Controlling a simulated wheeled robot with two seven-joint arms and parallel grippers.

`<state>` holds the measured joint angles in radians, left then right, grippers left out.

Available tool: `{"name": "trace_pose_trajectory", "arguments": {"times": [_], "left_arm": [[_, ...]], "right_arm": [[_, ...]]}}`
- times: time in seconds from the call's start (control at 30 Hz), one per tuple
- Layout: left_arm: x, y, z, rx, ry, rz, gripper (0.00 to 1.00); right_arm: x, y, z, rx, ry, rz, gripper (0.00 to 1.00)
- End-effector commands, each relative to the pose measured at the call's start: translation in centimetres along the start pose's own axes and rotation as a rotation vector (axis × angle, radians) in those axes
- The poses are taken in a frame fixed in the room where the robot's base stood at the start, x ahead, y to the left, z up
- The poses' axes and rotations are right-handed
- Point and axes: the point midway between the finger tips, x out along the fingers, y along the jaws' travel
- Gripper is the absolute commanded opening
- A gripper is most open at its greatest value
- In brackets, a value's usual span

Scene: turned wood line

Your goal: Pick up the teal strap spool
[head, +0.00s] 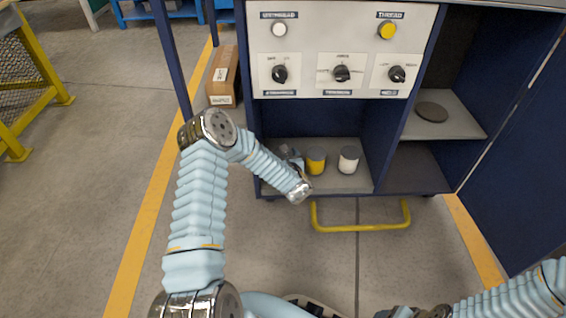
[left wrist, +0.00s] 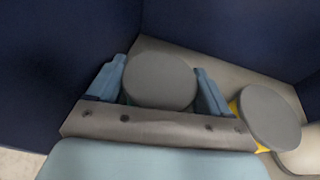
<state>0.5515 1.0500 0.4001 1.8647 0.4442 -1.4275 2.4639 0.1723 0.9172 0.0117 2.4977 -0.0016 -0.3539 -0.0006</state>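The teal strap spool shows in the left wrist view as a round grey top (left wrist: 160,80), with only a sliver of teal below its left edge. The two blue fingers of my left gripper (left wrist: 160,85) stand on either side of it, close to its rim. I cannot tell whether they press on it. In the head view my left gripper (head: 291,158) reaches into the lower left bay of the cabinet, and the arm and gripper mostly hide the spool there. My right gripper is not in view; only part of the right arm shows.
Right of the left gripper stand a yellow spool (head: 316,162), also in the left wrist view (left wrist: 268,118), and a white spool (head: 348,160). Dark blue bay walls are close by. A control panel (head: 340,50) is above, a yellow rail (head: 360,228) in front. A disc (head: 431,112) lies on the right shelf.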

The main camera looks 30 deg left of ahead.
Motion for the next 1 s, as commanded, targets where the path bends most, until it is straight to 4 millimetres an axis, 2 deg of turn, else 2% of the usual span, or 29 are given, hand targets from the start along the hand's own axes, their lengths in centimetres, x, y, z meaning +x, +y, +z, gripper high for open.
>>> {"name": "trace_pose_trajectory", "arguments": {"times": [0.03,0.23,0.57,0.77,0.87,1.0], "left_arm": [[0.0,0.0,0.0,0.0,0.0,0.0,0.69],[0.0,0.0,0.0,0.0,0.0,0.0,0.4],[-0.2,0.0,0.5,-0.001,-0.001,0.0,0.4],[-1.0,0.0,3.3,0.0,-0.004,0.0,0.4],[-3.1,0.3,4.8,0.001,-0.002,-0.002,0.4],[-7.0,0.8,7.3,0.0,-0.003,-0.003,0.4]], "right_arm": [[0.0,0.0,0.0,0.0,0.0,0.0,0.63],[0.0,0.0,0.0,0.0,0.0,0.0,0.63],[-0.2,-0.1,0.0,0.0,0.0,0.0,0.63],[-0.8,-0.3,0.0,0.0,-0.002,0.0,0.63],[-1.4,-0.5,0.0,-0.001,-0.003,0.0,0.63],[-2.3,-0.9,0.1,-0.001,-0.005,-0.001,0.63]]}}
